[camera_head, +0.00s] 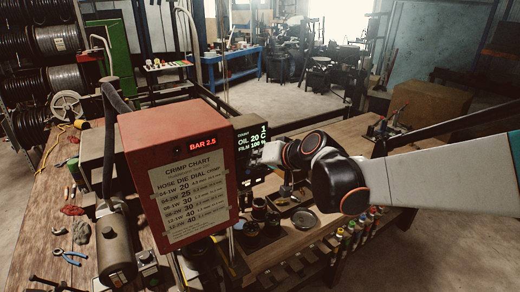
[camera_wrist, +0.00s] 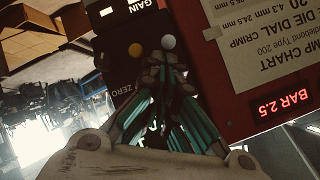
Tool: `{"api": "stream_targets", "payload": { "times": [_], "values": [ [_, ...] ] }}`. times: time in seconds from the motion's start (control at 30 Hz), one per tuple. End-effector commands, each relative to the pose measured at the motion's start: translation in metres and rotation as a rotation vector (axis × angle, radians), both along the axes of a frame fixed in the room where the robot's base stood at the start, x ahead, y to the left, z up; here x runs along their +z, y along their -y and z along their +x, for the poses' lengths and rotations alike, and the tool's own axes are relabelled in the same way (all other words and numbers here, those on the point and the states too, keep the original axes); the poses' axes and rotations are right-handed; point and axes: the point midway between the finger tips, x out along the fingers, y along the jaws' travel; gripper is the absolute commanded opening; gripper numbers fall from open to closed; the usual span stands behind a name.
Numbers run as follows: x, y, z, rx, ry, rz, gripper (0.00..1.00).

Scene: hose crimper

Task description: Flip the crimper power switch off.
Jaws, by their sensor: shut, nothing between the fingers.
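The crimper is a red box (camera_head: 180,165) with a crimp chart (camera_head: 190,195) on its front and a lit "BAR 2.5" display. In the wrist view, which is turned over, its red body (camera_wrist: 225,75) fills the right side. My gripper (camera_wrist: 162,72) is shut and empty, its fingertips in front of a black panel (camera_wrist: 112,60) labelled GAIN and ZERO. A white round knob (camera_wrist: 168,42) and a yellow one (camera_wrist: 138,43) show just past the fingertips; contact cannot be told. I cannot pick out the power switch. In the head view my fingers cannot be made out.
A lit screen (camera_head: 252,139) reading "OIL 20 C" stands right of the red box. The wooden bench (camera_head: 330,215) carries dark dies and a round dish (camera_head: 304,219). Bottles line the right edge.

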Motion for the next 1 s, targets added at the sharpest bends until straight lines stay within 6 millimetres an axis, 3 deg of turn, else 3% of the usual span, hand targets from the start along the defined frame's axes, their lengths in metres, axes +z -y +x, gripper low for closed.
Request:
{"api": "stream_targets", "payload": {
  "times": [1.0],
  "values": [
    [-0.0082, 0.0044, -0.0057, -0.002, 0.122, 0.082, 0.0]
  ]
}}
